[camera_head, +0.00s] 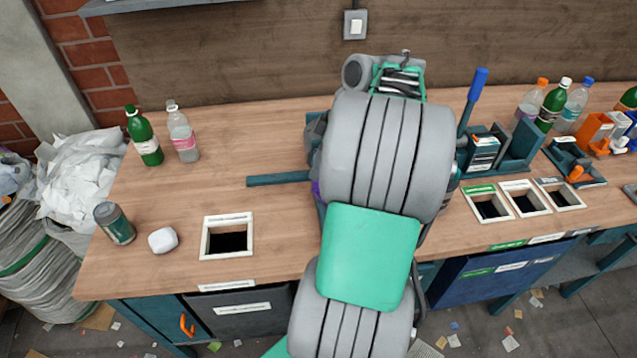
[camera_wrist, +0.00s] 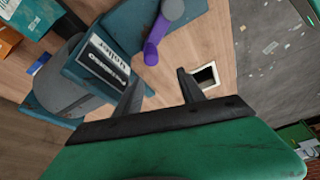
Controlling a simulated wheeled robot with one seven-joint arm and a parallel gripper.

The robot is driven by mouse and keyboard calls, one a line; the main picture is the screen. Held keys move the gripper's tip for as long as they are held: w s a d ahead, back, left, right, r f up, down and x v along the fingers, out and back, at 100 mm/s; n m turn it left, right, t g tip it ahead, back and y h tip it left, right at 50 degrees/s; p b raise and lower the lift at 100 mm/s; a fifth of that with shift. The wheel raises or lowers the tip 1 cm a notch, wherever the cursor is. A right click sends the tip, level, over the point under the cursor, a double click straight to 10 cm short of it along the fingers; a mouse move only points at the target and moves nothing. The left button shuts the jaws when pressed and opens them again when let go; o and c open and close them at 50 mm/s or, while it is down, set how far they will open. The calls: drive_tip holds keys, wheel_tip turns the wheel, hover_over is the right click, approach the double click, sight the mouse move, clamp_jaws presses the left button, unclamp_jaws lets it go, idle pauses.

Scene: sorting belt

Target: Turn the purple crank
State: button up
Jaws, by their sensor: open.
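The purple crank (camera_wrist: 154,42) shows in the wrist view as a bent purple arm with a grey round end (camera_wrist: 172,10), beside a teal machine body (camera_wrist: 107,62) with a white label. In the head view only a sliver of purple (camera_head: 316,188) shows at the edge of my arm, which hides the rest. My gripper (camera_wrist: 159,76) is open and empty in the wrist view. Its two dark fingers point toward the crank, which appears just beyond and between the fingertips, apart from them. In the head view my gripper is hidden behind my arm.
The wooden bench (camera_head: 270,130) has a white-framed opening (camera_head: 228,219) at left, with a can (camera_head: 114,223) and a white lump (camera_head: 163,240) nearby. Two bottles (camera_head: 145,137) stand at back left. A blue-handled lever (camera_head: 472,100) and several bottles stand at right.

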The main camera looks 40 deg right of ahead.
drive_tip(key=shift+n, duration=0.3)
drive_tip(key=f, duration=0.7)
drive_tip(key=shift+w+d+f+b, duration=0.25)
drive_tip(key=shift+w+f+b, duration=0.05)
drive_tip(key=shift+w, duration=0.1)
drive_tip(key=shift+c, duration=0.5)
clamp_jaws()
